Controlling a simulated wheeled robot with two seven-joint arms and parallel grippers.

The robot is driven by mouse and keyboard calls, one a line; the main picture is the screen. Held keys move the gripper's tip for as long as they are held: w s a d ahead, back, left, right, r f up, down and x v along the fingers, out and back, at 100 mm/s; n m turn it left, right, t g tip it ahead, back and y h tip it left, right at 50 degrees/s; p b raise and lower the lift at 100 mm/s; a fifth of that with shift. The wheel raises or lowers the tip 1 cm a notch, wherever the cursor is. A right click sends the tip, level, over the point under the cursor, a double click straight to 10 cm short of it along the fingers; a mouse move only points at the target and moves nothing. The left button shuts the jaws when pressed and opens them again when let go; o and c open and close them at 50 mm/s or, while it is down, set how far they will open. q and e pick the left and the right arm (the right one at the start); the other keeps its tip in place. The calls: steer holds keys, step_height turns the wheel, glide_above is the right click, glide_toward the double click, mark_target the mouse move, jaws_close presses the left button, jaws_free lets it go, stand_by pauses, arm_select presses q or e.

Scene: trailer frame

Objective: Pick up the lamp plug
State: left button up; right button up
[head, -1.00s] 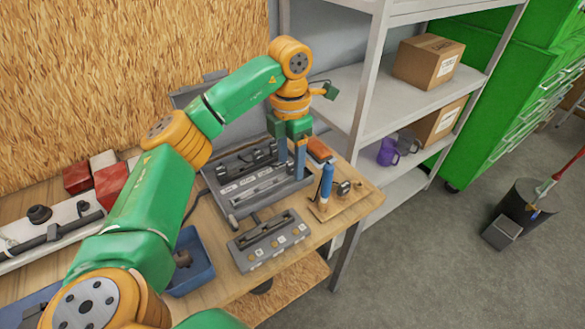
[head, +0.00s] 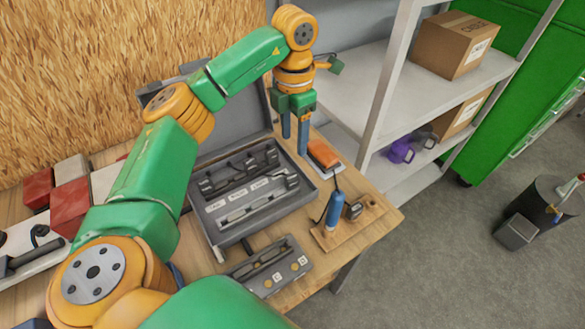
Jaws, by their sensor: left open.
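The grey open case (head: 228,238) on the workbench holds several dark plugs and leads (head: 240,175) in labelled slots. The labels are too small to read, so I cannot tell which is the lamp plug. My left gripper (head: 295,135) is open, fingers pointing down, at the case's far right corner. Nothing shows between its fingers; I cannot tell their height above the case. My right gripper is not in view.
An orange-topped block (head: 323,154) lies just right of the left gripper. A wooden board (head: 352,228) with a blue cylinder (head: 334,210) stands right of the case. Metal shelving (head: 390,85) rises at the right.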

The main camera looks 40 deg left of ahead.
arm_select(q)
steer(key=b, duration=0.5)
glide_above(292, 176)
steer(key=s+d, duration=0.1)
step_height(292, 176, down, 5)
steer(key=shift+w+a+f+b, duration=0.1)
steer(key=shift+w+f+b, duration=0.05)
steer(key=shift+f+b, duration=0.3)
steer(key=shift+w+a+f+b, duration=0.15)
steer(key=shift+f+b, duration=0.15)
steer(key=shift+f, duration=0.25)
steer(key=shift+w+f, duration=0.15)
steer(key=shift+f, duration=0.15)
steer(key=f+p, duration=0.1)
steer(key=f, duration=0.1)
steer(key=f+p, duration=0.1)
steer(key=f, duration=0.1)
steer(key=f+p, duration=0.1)
steer(key=f, duration=0.1)
steer(key=shift+a, duration=0.25)
steer(key=shift+f, duration=0.1)
steer(key=c, duration=0.9)
